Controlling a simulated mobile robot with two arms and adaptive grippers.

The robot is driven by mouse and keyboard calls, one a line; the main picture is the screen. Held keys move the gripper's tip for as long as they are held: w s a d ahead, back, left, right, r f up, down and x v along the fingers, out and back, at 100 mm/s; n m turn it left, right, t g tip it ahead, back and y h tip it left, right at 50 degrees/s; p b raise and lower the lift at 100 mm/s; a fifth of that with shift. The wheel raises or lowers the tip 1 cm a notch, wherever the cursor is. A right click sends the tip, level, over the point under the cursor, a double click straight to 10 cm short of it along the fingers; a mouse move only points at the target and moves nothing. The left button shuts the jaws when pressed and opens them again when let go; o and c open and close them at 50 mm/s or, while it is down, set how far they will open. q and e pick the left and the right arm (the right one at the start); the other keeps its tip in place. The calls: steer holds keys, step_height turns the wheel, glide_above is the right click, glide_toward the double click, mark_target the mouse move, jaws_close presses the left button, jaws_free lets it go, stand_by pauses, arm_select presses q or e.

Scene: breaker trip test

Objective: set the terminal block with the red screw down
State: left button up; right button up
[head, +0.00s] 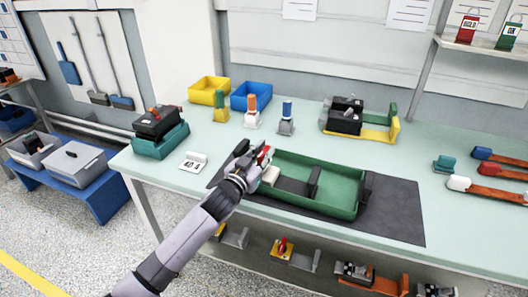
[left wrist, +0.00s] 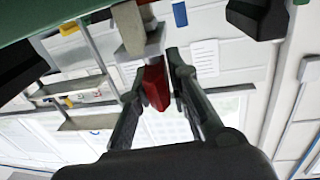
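The terminal block with the red screw shows as a red part (head: 264,154) above a pale block (head: 270,175) at the left end of the green tray (head: 340,208). My left gripper (head: 255,160) is shut on the red part. In the left wrist view the red part (left wrist: 156,86) sits between my two fingers (left wrist: 157,78), with a pale grey body beyond it. I cannot tell whether the body rests on anything. My right gripper is not in view.
A dark mat (head: 398,205) lies under the tray. Behind stand green-topped (head: 220,108), orange-topped (head: 252,112) and blue-topped (head: 286,118) pieces. Yellow (head: 208,90) and blue bins (head: 251,96) are at the back. A white card (head: 193,162) lies left. A black device (head: 345,118) stands back right.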

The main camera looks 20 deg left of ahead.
arm_select(q)
steer(key=o, duration=0.3)
steer(key=shift+r, duration=0.1)
steer(key=s, duration=0.4)
steer(key=s+a, duration=0.1)
steer(key=s, duration=0.3)
steer(key=s+a+b, duration=0.1)
steer(key=s, duration=0.3)
